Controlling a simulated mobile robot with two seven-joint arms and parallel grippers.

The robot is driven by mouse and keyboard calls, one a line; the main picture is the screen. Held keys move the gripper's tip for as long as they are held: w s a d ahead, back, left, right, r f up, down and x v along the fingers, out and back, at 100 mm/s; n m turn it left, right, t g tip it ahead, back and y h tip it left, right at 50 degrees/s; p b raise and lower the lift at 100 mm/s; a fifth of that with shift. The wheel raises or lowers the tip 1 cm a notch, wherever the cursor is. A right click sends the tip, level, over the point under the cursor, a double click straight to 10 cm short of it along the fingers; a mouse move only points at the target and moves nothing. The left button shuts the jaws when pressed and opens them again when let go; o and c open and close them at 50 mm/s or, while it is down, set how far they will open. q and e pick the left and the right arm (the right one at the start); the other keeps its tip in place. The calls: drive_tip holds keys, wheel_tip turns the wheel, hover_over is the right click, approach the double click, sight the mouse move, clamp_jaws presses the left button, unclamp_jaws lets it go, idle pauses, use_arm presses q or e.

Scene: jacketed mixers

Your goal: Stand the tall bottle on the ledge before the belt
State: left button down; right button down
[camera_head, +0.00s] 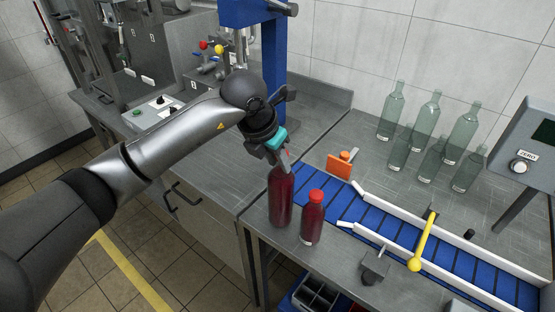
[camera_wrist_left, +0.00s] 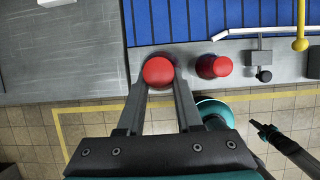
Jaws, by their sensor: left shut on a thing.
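The tall bottle (camera_head: 281,203), dark red, is upright in my left gripper (camera_head: 284,162), which is shut on its top end. Its red cap (camera_wrist_left: 158,72) shows between the fingers in the left wrist view. The bottle is over the metal ledge (camera_head: 340,252) before the blue belt (camera_head: 378,226), near the ledge's left end. I cannot tell whether its base touches the ledge. A shorter red bottle (camera_head: 312,222) with a red cap stands just to its right; its cap also shows in the left wrist view (camera_wrist_left: 213,66).
An orange block-like piece (camera_head: 340,163) is by the belt's far side. A yellow-knobbed lever (camera_head: 424,240) crosses the belt at right. Several clear green bottles (camera_head: 430,118) stand behind. A blue crate (camera_head: 315,296) is below the front edge.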

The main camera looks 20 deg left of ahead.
use_arm(q)
drive_tip(key=c, duration=1)
unclamp_jaws()
drive_tip(key=shift+f, duration=0.15)
drive_tip(key=shift+c, duration=0.2)
drive_tip(key=o, duration=0.5)
drive_tip(key=shift+c, duration=0.2)
drive_tip(key=shift+r, duration=0.25)
drive_tip(key=v, duration=1.2)
drive_tip(key=shift+d, duration=0.1)
